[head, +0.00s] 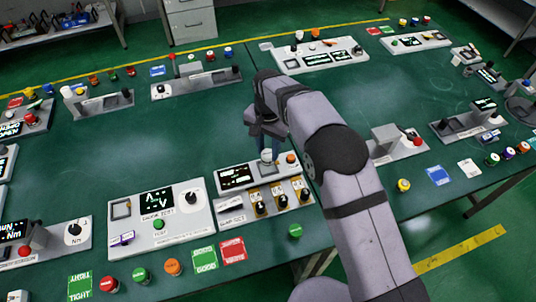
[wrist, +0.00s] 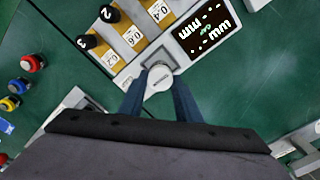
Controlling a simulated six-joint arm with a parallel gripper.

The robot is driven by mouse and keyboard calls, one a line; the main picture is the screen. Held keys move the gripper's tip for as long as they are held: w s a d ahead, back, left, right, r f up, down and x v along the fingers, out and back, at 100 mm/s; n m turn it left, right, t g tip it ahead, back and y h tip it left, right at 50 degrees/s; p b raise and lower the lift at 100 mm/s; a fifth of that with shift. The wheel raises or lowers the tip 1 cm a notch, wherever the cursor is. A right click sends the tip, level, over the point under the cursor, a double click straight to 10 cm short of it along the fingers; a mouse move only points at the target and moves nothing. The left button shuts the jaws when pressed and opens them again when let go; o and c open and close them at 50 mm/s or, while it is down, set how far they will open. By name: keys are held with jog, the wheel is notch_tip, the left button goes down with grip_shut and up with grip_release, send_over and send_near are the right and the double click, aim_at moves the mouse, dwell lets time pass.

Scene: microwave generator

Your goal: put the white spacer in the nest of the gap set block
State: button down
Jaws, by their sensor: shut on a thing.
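The white spacer (head: 266,155) is a small white cylinder between the fingers of my gripper (head: 265,145). In the wrist view my gripper (wrist: 159,84) is shut on the spacer (wrist: 158,99), seen nearly end-on. The gap set block (head: 236,217) is a pale panel with a dark display and several black knobs on yellow strips; it also shows in the wrist view (wrist: 176,38). Its nest (wrist: 160,57) is a grey square recess beside the display. The spacer is over the near edge of the nest and partly covers it. I cannot tell whether the spacer touches the block.
A door test panel (head: 180,228) stands left of the block. Coloured buttons and cards, including a red card (head: 232,250), lie along the near table edge. An orange button (head: 291,158) is right of the spacer. The green table (head: 180,140) behind is mostly clear.

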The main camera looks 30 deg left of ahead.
aim_at(268, 152)
jog(key=shift+f+p, duration=0.65)
jog(key=shift+f, duration=1.25)
jog(key=shift+f, duration=0.15)
jog(key=c, duration=1.3)
grip_release()
notch_tip(268, 152, up, 12)
jog(key=b, duration=0.3)
jog(key=shift+b, duration=0.4)
